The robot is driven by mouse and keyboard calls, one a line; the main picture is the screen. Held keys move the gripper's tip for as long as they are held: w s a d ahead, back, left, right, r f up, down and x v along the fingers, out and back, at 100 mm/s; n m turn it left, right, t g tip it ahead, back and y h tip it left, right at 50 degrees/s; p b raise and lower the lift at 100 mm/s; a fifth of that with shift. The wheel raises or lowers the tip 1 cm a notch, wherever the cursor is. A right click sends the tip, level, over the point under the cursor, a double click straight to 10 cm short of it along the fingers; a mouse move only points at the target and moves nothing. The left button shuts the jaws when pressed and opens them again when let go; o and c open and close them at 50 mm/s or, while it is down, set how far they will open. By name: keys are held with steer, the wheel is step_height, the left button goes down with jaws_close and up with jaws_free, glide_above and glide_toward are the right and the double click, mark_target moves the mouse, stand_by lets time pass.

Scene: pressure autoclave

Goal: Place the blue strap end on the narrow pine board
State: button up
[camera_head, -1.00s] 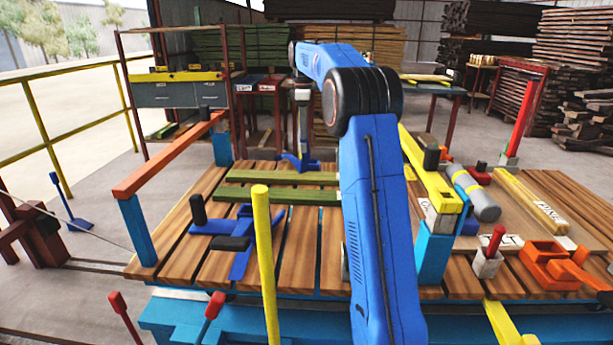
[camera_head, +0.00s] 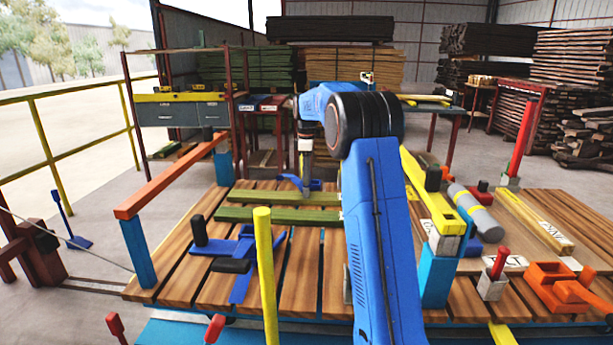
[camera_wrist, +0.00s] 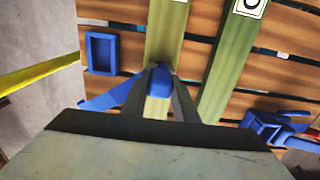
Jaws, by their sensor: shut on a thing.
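My gripper (camera_head: 305,184) points down near the far edge of the slatted bed, shut on the blue strap end (camera_wrist: 161,80). The strap end also shows in the head view (camera_head: 291,180). In the wrist view my fingers (camera_wrist: 160,96) overlap a greenish narrow board (camera_wrist: 168,30). The same far board shows in the head view (camera_head: 265,197). A second greenish board (camera_head: 270,215) lies parallel and nearer. A pale lettered timber (camera_head: 535,221) lies at the right. I cannot tell which is named pine, nor whether the strap end touches the board.
A blue clamp-like fixture (camera_head: 240,250) with black grips lies at the left of the bed. A yellow post (camera_head: 266,275) stands in front. An orange rail (camera_head: 172,175) borders the left; a yellow beam (camera_head: 430,190) and grey cylinder (camera_head: 475,212) are at the right.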

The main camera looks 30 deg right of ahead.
steer(key=o, duration=1.1)
steer(key=shift+f, duration=0.1)
steer(key=shift+o, duration=0.2)
step_height(320, 180, up, 7)
steer(key=shift+r, duration=0.45)
